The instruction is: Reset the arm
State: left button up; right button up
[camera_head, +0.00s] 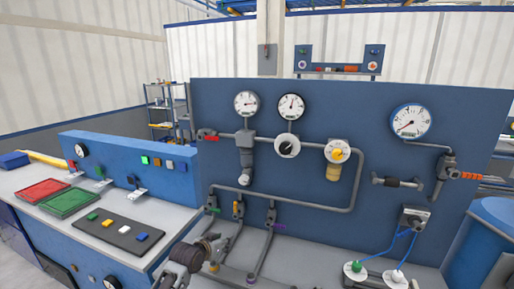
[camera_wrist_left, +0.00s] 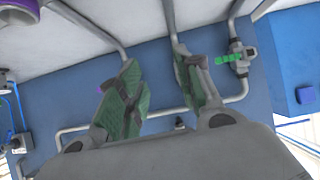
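My left gripper (camera_head: 213,243) comes in low at the bottom of the head view, in front of the pipe panel, and its fingers are hard to make out there. In the left wrist view its two green-padded fingers (camera_wrist_left: 158,92) stand apart with nothing held between them. They point at the lower part of the blue panel (camera_wrist_left: 75,112), where a grey pipe runs behind them. The green-handled valve (camera_wrist_left: 229,58) is to the right of the fingers there and also shows in the head view (camera_head: 212,204). My right gripper is not in view.
Gauges (camera_head: 291,107) and pipes cover the upright panel (camera_head: 230,92). A blue console (camera_head: 120,158) stands at left, with red (camera_head: 40,190) and green (camera_head: 69,202) trays nearby. White (camera_head: 393,279) and green (camera_head: 355,270) plugs with blue cables sit at the lower right.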

pick_arm(q)
jog(key=s+a+f+n+g+y, duration=0.1)
jog(key=s+a+f+g, duration=0.15)
jog(key=s, duration=0.95)
jog(key=s+a+f+g+y, duration=0.1)
jog(key=s+a+f+g, duration=0.15)
jog(key=s, duration=1.05)
jog(key=s+a+f+n+g+y, duration=0.15)
jog(key=s+a, duration=0.25)
jog(key=s, duration=0.8)
notch_tip(320, 180, down, 33)
jog(key=s+g, duration=0.2)
jog(key=s, duration=0.1)
jog(key=s+a+f, duration=0.2)
jog(key=s+f, duration=0.8)
jog(key=s, duration=0.1)
jog(key=s+a+f+m+g, duration=0.1)
jog(key=s+f, duration=0.9)
jog(key=s, duration=0.1)
jog(key=shift+a, duration=0.35)
